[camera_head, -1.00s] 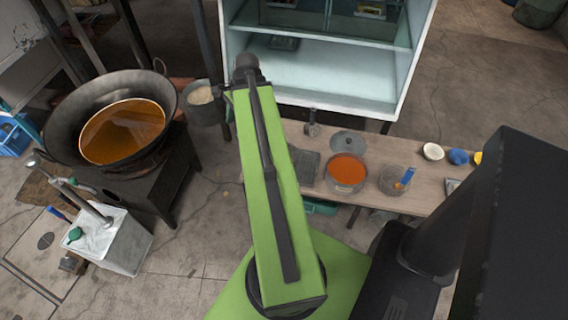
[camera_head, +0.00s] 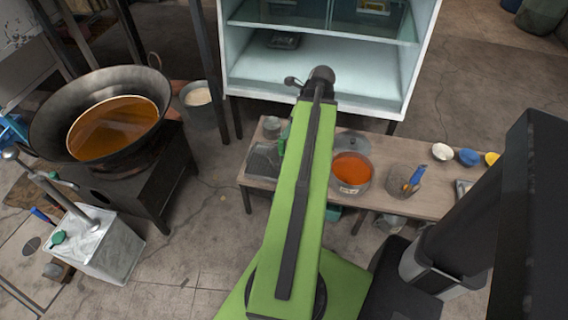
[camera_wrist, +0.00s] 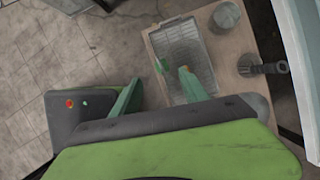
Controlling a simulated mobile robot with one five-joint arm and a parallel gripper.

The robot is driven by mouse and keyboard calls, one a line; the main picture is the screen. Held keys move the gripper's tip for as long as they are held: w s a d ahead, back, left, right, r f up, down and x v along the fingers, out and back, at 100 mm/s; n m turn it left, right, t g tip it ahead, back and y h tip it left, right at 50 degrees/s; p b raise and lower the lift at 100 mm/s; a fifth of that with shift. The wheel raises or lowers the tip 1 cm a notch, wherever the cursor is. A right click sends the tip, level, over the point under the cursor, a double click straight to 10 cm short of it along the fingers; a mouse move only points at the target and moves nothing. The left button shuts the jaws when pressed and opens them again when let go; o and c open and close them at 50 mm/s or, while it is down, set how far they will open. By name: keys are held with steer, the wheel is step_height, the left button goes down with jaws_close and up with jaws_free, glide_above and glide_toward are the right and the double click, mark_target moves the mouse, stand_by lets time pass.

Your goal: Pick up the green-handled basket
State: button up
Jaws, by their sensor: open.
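The basket, a grey rectangular mesh tray (camera_wrist: 177,38), lies on the wooden table in the wrist view. A small green piece (camera_wrist: 161,66) near its left side looks like its handle. In the head view the grey basket (camera_head: 264,160) sits at the table's left end, partly hidden by my arm. My gripper (camera_wrist: 160,78) is open, with its two green fingers apart. In the wrist view its right finger overlaps the basket and its left finger shows over the floor. Nothing is held between the fingers. I cannot tell the height gap.
On the table (camera_head: 440,196) stand a pot of orange-red liquid (camera_head: 351,169), a metal cup (camera_head: 272,127) and a container with a blue-handled tool (camera_head: 403,181). A glass-fronted cabinet (camera_head: 318,75) rises behind.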

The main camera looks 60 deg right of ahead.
mark_target(281, 141)
steer(key=b+x, duration=0.3)
steer(key=x, duration=0.2)
steer(key=shift+f+b, duration=0.4)
steer(key=shift+r, duration=0.1)
steer(key=b+x, duration=0.5)
steer(key=shift+s+d+f, duration=0.15)
steer(key=shift+d+f, duration=0.05)
steer(key=shift+f, duration=0.1)
steer(key=shift+r, duration=0.2)
jaws_close()
